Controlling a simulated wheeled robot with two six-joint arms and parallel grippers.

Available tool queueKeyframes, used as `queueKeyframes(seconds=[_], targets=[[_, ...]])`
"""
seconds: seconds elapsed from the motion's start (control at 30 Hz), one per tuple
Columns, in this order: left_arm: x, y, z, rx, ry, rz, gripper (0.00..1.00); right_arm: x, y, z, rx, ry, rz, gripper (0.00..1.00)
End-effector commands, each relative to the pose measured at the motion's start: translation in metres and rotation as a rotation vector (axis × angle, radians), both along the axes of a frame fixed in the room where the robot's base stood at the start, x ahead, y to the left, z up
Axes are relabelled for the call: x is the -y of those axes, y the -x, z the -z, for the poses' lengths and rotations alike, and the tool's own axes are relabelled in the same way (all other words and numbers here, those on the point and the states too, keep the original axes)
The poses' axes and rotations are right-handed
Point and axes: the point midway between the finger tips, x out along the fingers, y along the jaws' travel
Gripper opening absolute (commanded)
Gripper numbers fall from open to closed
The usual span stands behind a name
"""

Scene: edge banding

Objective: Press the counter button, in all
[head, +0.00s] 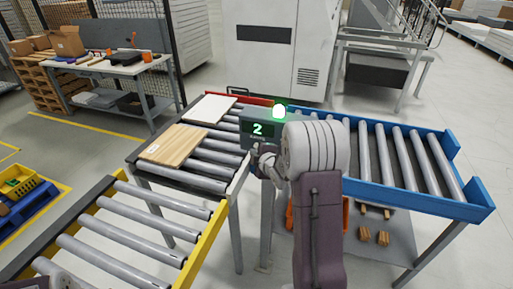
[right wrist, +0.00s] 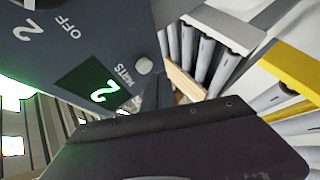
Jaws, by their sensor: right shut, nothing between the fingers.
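The counter box (head: 242,124) is dark grey-green and stands at the conveyor, with a green display (head: 262,129) reading 2. In the right wrist view the display (right wrist: 104,92) also reads 2, beside the word PARTS. A round pale button (right wrist: 144,66) sits on the box face next to it. My right gripper (head: 258,155) is shut and empty, just in front of the lower part of the box. In the right wrist view a dark part of my gripper fills the lower middle. The button looks clear of it; contact cannot be told.
A green lamp (head: 279,111) glows above the box. Wooden boards (head: 174,145) and a white board (head: 208,108) lie on the rollers to the left. A blue-sided roller conveyor (head: 473,212) is at right, a yellow-edged one (head: 205,245) at front left. A workbench (head: 125,69) stands behind.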

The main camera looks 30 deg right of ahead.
Motion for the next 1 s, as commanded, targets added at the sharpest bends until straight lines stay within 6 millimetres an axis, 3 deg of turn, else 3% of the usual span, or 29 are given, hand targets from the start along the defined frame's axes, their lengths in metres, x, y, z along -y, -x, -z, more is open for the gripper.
queueKeyframes(seconds=[1.0], targets=[[0.0000, 0.0000, 0.0009, 0.000, 0.000, 0.000, 0.36, 0.0066, -0.0054, -0.0001, 0.000, 0.000, 0.000, 0.00]])
